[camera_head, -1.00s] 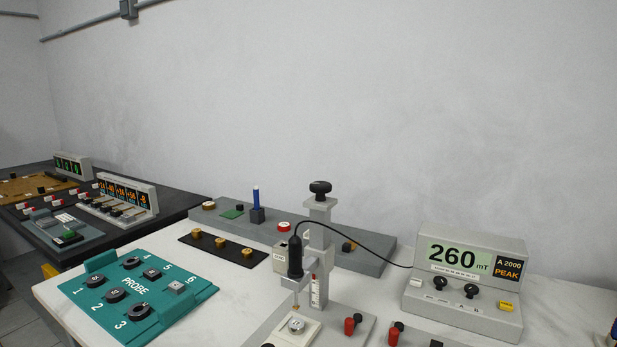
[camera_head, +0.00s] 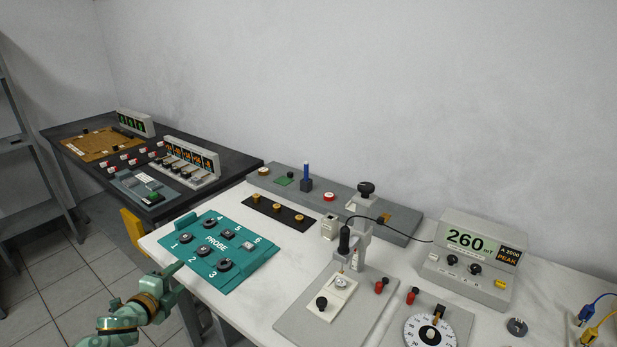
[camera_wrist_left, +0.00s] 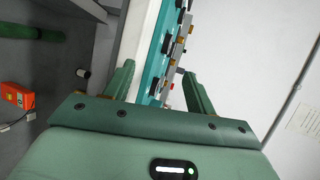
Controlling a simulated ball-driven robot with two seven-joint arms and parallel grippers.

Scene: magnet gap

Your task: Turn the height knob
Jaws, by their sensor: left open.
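Another black knob (camera_head: 321,302) is on the stand's low stage (camera_head: 335,292). I cannot read which one is marked as height. My left gripper (camera_head: 178,272) is low at the left, by the white table's front-left edge, far from both knobs. In the left wrist view my left gripper (camera_wrist_left: 160,92) has its fingers apart with nothing held between them. My right gripper is not in view.
A teal probe tray (camera_head: 238,268) with several round pieces lies near my left gripper. The meter (camera_head: 470,250) reads 260 mT. A white dial (camera_head: 430,331) stands at the front. A dark bench (camera_head: 75,160) is at the far left. Some white table is clear at the right.

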